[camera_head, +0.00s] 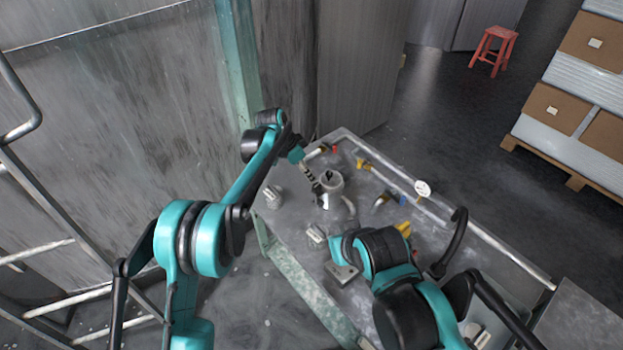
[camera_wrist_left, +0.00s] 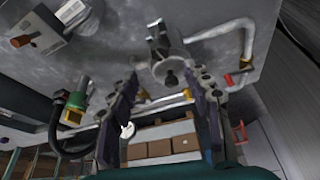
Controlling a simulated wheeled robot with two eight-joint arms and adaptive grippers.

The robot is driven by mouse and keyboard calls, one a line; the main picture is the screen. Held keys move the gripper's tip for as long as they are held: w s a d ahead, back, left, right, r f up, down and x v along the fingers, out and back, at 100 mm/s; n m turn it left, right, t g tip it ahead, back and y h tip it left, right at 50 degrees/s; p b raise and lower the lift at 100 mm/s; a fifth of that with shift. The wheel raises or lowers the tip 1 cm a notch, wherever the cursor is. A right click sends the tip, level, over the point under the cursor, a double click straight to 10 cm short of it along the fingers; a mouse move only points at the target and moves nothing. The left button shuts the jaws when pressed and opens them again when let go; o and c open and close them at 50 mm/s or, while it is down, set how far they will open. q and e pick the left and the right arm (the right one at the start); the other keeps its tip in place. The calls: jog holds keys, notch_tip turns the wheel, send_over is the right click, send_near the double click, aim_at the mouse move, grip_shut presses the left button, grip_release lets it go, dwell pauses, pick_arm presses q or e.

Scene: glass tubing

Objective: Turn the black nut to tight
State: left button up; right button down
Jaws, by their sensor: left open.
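The black nut (camera_head: 329,175) sits on top of an upright metal cylinder (camera_head: 333,188) on the grey bench. In the left wrist view the nut (camera_wrist_left: 171,78) is a small dark piece at the end of the cylinder (camera_wrist_left: 168,62). My left gripper (camera_head: 314,184) is beside the cylinder in the head view. In the left wrist view its two dark fingers (camera_wrist_left: 167,80) are spread apart, with the nut showing between their tips; I cannot tell whether they touch it. My right arm (camera_head: 385,250) is folded over the bench's near side, and its gripper does not show.
Pipes run along the metal bench (camera_head: 300,285), with a white round gauge (camera_head: 423,188) and yellow fittings (camera_head: 362,164). A black curved hose (camera_head: 455,235) rises at the right. Small metal fittings (camera_head: 273,196) stand left of the cylinder. A red stool (camera_head: 493,45) and boxes (camera_head: 553,107) are farther off.

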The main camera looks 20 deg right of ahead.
pick_arm(q)
jog(key=v, duration=0.2)
jog(key=shift+a+r, duration=0.1)
jog(key=shift+r, duration=0.2)
